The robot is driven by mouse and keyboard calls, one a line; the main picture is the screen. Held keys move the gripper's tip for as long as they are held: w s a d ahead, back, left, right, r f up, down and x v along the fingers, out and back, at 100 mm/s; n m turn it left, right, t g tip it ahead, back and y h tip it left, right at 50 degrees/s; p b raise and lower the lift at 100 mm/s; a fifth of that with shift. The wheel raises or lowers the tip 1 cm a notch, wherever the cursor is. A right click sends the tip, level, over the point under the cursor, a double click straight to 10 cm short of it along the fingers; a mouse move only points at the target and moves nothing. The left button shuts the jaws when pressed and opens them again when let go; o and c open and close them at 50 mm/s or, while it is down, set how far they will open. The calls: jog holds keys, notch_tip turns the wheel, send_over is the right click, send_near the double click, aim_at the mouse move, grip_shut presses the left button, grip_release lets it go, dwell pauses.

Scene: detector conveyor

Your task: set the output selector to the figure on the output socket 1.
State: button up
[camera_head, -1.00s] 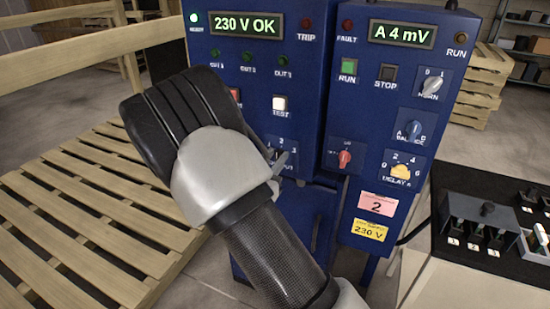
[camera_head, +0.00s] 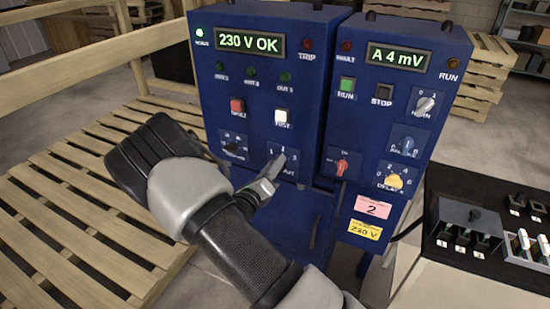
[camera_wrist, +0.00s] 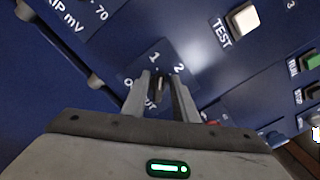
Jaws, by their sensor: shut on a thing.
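The output selector (camera_head: 280,164) is a small knob on the lower part of the left blue cabinet, with the figures 1, 2 and 3 around it. My gripper (camera_head: 272,176) reaches it from below, and its jaws are shut on the knob. In the wrist view the two fingers (camera_wrist: 160,92) stand on either side of the dark knob (camera_wrist: 158,90), with figures 1 and 2 just above. The knob's pointer is mostly hidden, so I cannot tell its setting surely. A pink label (camera_head: 373,207) with a large 2 is on the right cabinet. I cannot make out output socket 1.
Close to the selector are another knob (camera_head: 234,143), a red button (camera_head: 237,106) and a white TEST button (camera_head: 282,117). The right cabinet carries a red knob (camera_head: 342,167) and a yellow knob (camera_head: 394,181). A black-topped bench (camera_head: 465,263) stands at right, a wooden pallet (camera_head: 70,215) at left.

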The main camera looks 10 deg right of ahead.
jog(key=shift+f+n+p, duration=0.2)
jog(key=shift+n+p, duration=0.8)
jog(key=shift+n, duration=0.5)
jog(key=o, duration=0.7)
jog(key=shift+c, duration=0.2)
jog(key=shift+a, duration=0.15)
jog(key=v, duration=1.7)
jog(key=shift+s+b, duration=0.15)
jog(key=shift+b, duration=0.15)
